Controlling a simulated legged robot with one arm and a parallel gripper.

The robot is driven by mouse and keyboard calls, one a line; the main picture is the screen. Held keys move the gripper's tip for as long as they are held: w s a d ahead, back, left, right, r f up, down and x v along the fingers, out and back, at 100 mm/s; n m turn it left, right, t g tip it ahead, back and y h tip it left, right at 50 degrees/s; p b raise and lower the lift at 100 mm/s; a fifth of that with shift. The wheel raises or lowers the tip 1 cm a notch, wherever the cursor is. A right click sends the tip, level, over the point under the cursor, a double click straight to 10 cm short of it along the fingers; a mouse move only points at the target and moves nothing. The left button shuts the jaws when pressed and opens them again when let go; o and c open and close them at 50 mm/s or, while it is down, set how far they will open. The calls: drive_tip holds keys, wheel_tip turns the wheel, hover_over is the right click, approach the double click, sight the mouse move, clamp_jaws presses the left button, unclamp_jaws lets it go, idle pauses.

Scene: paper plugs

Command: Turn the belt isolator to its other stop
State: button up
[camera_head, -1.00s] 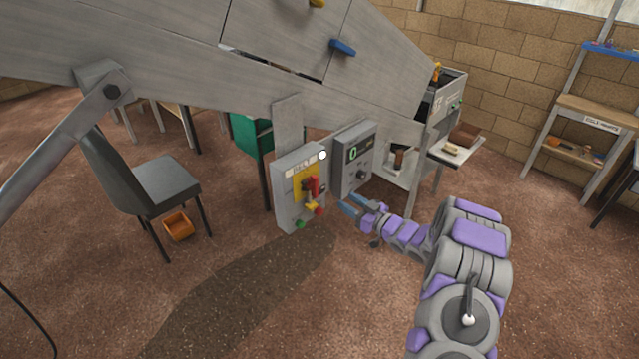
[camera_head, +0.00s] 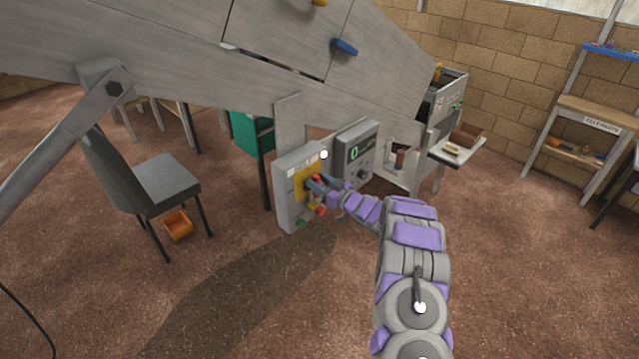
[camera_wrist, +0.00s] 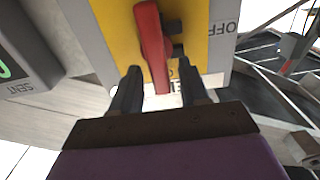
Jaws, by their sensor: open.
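The belt isolator is a grey box (camera_head: 286,208) with a yellow plate (camera_head: 299,188), hung below the big grey sloping frame. Its red handle (camera_wrist: 151,38) shows in the wrist view on the yellow plate (camera_wrist: 113,20), with an upside-down OFF label (camera_wrist: 222,28) to the right. My gripper (camera_wrist: 160,70) is open, its two dark fingers on either side of the handle's lower end. I cannot tell whether either finger touches it. In the head view my gripper (camera_head: 314,184) is at the front of the box and covers most of the handle.
A grey panel with a green digit (camera_head: 354,150) hangs close to the right of the isolator. Green (camera_head: 300,223) and red (camera_head: 321,211) buttons sit low on the box. A chair (camera_head: 165,183) and orange bin (camera_head: 178,226) stand left. The floor in front is clear.

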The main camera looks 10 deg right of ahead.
clamp_jaws()
idle(0.4)
